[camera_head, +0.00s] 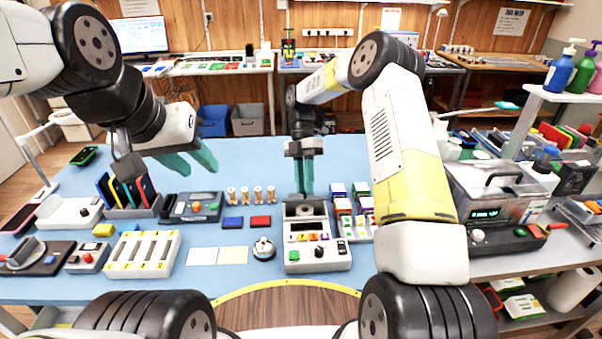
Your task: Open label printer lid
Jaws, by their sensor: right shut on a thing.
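The label printer (318,259) is the white and grey device with coloured buttons at the front middle of the blue table. Its lid (304,209) is the part at the back, and I cannot tell how far it is raised. My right gripper (304,190) points straight down at the lid, its teal fingers close together and shut on it. The fingers hide part of the back of the printer. My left gripper (202,167) is open and empty, above the table left of the printer, with its teal fingers spread apart.
A rack of phones (131,208) and a blue-grey device (193,207) are on the left. Small boxes (343,205) stand right beside the printer. A silver bell (263,248) and pale cards (217,256) lie to its left. The table's back middle is clear.

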